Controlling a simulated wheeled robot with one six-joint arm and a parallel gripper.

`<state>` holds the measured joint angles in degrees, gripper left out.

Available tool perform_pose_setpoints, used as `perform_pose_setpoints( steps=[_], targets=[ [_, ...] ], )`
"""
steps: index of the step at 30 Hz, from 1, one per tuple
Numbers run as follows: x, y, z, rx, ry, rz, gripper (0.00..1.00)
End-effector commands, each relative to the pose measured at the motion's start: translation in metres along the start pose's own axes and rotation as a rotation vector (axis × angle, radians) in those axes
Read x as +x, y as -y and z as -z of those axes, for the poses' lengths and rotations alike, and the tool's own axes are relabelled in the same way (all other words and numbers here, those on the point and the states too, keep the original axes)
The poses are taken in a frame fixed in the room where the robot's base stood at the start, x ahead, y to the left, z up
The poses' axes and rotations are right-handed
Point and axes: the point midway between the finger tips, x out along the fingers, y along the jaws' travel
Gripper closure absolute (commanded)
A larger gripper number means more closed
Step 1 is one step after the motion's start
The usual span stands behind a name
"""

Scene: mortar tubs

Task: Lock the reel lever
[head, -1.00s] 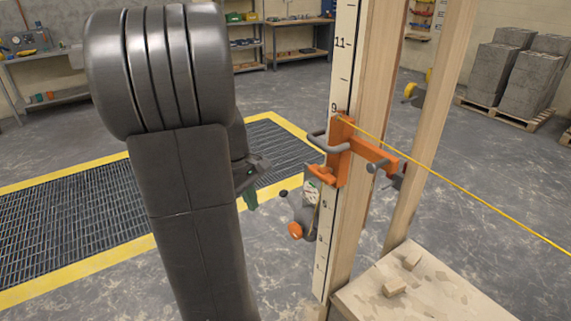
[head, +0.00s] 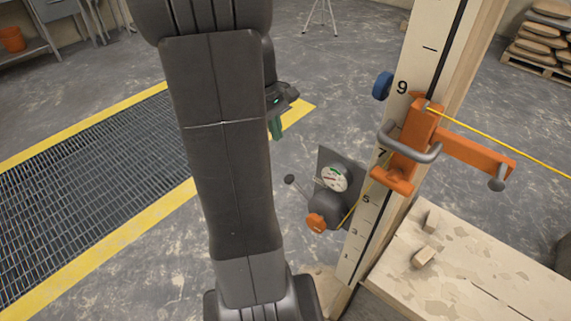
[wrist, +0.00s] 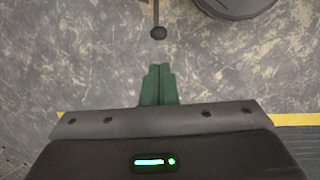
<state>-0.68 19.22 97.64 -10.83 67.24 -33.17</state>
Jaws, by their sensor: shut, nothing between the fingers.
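The reel (head: 326,211) is a grey drum with an orange knob, on a dark plate beside the numbered post. Its lever (head: 290,180) is a thin dark rod ending in a ball knob, sticking out to the left. My gripper (head: 276,130), with green fingers, shows partly behind my arm, above the lever knob in the picture. In the wrist view the green fingers (wrist: 158,80) are together with nothing between them. The lever's ball knob (wrist: 158,32) lies just beyond the fingertips, apart from them in the picture. A dark round part (wrist: 235,6) shows at the top edge.
A dial gauge (head: 335,178) sits above the reel. An orange bracket (head: 418,140) with a grey handle is on the numbered post (head: 432,50), with a yellow line running right. A board (head: 470,262) with small blocks stands at lower right. A yellow-edged floor grate (head: 90,160) lies left.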

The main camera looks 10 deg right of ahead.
Motion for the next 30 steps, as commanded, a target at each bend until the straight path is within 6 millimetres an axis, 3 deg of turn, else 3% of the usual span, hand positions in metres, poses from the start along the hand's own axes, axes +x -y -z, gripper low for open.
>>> perform_pose_setpoints(
  steps=[8,13,30],
  targets=[
    [0.001,0.000,0.000,0.000,0.000,0.000,1.00],
    [0.014,0.000,0.000,0.000,0.003,0.003,1.00],
    [0.123,0.001,-0.001,0.000,0.003,0.003,1.00]
  ],
)
